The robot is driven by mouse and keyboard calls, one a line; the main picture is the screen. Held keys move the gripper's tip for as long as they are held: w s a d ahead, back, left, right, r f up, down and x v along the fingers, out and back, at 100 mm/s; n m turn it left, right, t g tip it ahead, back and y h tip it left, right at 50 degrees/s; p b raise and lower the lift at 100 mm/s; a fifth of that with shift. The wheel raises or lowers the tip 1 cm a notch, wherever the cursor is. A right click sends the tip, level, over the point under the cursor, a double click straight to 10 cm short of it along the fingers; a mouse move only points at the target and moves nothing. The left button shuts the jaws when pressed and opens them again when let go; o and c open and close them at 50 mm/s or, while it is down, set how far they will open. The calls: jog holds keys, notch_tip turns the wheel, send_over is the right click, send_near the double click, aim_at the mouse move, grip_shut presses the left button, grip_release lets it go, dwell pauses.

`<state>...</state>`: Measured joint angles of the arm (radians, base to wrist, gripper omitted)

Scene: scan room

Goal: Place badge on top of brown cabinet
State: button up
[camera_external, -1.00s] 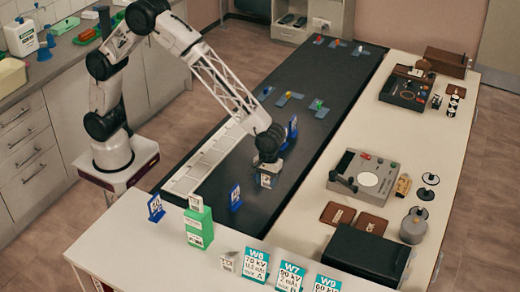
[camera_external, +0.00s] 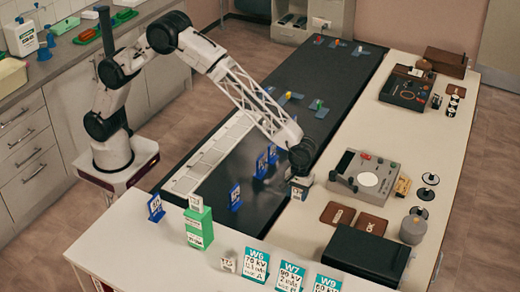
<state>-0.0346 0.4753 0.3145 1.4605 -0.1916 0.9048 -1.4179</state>
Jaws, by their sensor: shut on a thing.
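My gripper (camera_external: 300,182) is low over the boundary between the dark strip and the right-hand pale worktop. It is shut on a small item with a pale face and a dark edge, which I take to be the badge (camera_external: 299,193); fine detail is too small to read. The fingers are mostly hidden by the wrist. The brown cabinet (camera_external: 445,62) seems to be the low brown box at the far right end of the pale worktop, well away from my gripper.
A grey device (camera_external: 363,178) with a round pale plate stands just right of my gripper. Blue label stands (camera_external: 235,196) stand on the dark strip (camera_external: 255,210). A black box (camera_external: 366,255), a grey cylinder (camera_external: 413,229) and a black-topped device (camera_external: 406,91) also occupy the worktop.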

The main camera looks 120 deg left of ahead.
aim_at(302, 211)
jog(key=shift+w+f, duration=0.1)
jog(key=shift+w, duration=1.2)
jog(key=shift+f, duration=1.75)
jog(key=shift+f, duration=0.1)
jog(key=o, duration=0.9)
jog(key=r, duration=0.4)
jog(key=a+r, duration=0.1)
jog(key=r, duration=0.7)
jog(key=shift+a, duration=0.4)
jog(key=shift+s, duration=0.1)
